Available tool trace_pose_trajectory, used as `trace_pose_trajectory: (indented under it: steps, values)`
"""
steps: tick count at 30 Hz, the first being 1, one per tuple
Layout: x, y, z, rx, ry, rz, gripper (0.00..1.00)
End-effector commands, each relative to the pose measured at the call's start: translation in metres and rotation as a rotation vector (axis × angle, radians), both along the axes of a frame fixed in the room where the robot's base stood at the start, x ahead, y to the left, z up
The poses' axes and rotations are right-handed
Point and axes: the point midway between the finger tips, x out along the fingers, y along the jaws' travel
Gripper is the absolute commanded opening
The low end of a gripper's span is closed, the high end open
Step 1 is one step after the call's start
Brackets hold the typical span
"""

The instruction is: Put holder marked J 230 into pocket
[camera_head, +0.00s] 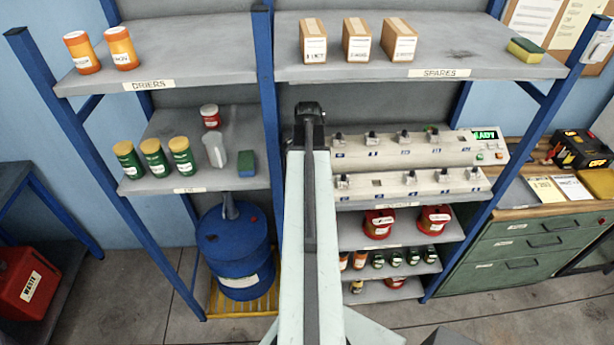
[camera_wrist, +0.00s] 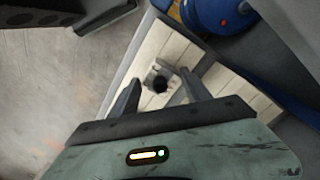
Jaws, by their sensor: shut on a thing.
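My gripper (camera_wrist: 158,92) is shut on a small holder (camera_wrist: 160,78) with a black round knob and a pale metal body, seen between the two dark fingers in the wrist view. Its marking cannot be read. Below it in that view lie cream rack strips (camera_wrist: 165,45). In the head view my arm reaches up the middle, and the fingers and held holder cannot be made out there. The cream pocket rack (camera_head: 355,155) has two rows with several dark-knobbed holders (camera_head: 410,177) standing in it. A pocket (camera_head: 377,183) in the lower row looks empty. The pocket labels are too small to read.
Blue shelf posts (camera_head: 268,90) stand left of the rack. The SPARES shelf (camera_head: 440,68) overhangs it. Green jars (camera_head: 154,158) and a blue drum (camera_head: 235,250) are at left. Red containers (camera_head: 379,222) stand below the rack; a green drawer cabinet (camera_head: 530,245) is at right.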

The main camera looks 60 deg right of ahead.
Motion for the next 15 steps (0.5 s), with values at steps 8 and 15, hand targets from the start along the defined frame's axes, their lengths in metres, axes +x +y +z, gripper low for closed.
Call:
trace_pose_trajectory:
  steps: [8,15]
  values:
    - [0.0,0.0,-0.008,0.0,0.0,-0.001,0.0]
    - [0.0,0.0,-0.014,0.0,0.0,-0.001,0.0]
